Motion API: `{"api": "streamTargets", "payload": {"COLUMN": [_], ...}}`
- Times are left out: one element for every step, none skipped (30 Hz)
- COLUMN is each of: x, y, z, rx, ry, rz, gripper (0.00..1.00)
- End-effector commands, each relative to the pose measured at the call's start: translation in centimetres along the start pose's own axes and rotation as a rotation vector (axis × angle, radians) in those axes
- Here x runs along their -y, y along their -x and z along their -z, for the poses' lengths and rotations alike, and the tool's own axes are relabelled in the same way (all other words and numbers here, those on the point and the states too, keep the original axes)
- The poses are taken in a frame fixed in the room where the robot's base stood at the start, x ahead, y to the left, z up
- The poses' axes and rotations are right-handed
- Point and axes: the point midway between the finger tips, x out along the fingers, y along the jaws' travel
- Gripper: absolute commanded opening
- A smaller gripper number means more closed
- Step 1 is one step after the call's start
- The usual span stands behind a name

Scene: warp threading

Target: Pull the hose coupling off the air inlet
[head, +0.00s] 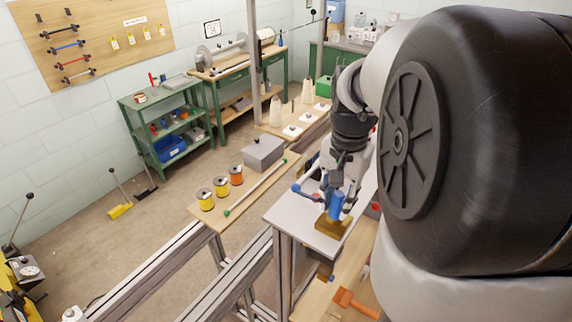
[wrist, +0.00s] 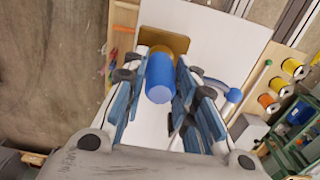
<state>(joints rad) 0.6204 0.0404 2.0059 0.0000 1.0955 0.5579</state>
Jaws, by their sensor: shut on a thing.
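The hose coupling is a blue cylinder (head: 336,204), also large between the fingers in the wrist view (wrist: 160,80). My gripper (head: 338,196) is shut around the coupling, one finger on each side. A brass-coloured block (head: 331,228), which looks like the air inlet, stands on the pale table top just below the coupling; it also shows behind the coupling in the wrist view (wrist: 172,42). The joint between coupling and block is partly hidden, so I cannot tell whether they still touch.
A blue lever with a ball end (wrist: 232,96) stands close beside the gripper on the pale table top (head: 290,212). A wooden board with yellow and orange spools (head: 221,187), a green-ended rod (head: 255,187) and a grey box (head: 263,153) lies to the left. An orange-handled tool (head: 350,302) lies in front.

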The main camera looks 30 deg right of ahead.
Motion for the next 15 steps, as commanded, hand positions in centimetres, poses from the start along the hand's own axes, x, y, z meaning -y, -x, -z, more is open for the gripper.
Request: {"api": "streamTargets", "payload": {"x": [0.0, 0.0, 0.0, 0.0, 0.0, 0.0, 0.0, 0.0, 0.0, 0.0, 0.0, 0.0, 0.0, 0.0, 0.0], "y": [0.2, 0.4, 0.6, 0.8, 1.1, 1.4, 1.6, 1.8, 2.1, 2.3, 2.5, 2.8, 3.0, 3.2, 3.5], "z": [0.0, 0.0, 0.0, 0.0, 0.0, 0.0, 0.0, 0.0, 0.0, 0.0, 0.0, 0.0, 0.0, 0.0, 0.0], "rx": [-0.001, -0.001, -0.001, -0.001, -0.001, -0.001, -0.001, -0.001, -0.001, -0.001, -0.001, 0.000, 0.000, 0.000, 0.000], "ry": [0.000, 0.000, 0.000, 0.000, 0.000, 0.000, 0.000, 0.000, 0.000, 0.000, 0.000, 0.000, 0.000, 0.000, 0.000], "rz": [0.000, 0.001, 0.000, 0.000, 0.001, 0.000, 0.000, 0.000, 0.000, 0.000, 0.000, 0.000, 0.000, 0.000, 0.000], "gripper": [0.09, 0.09, 0.09, 0.09, 0.09, 0.09, 0.09, 0.09, 0.09, 0.09, 0.09, 0.09, 0.09, 0.09, 0.09]}}
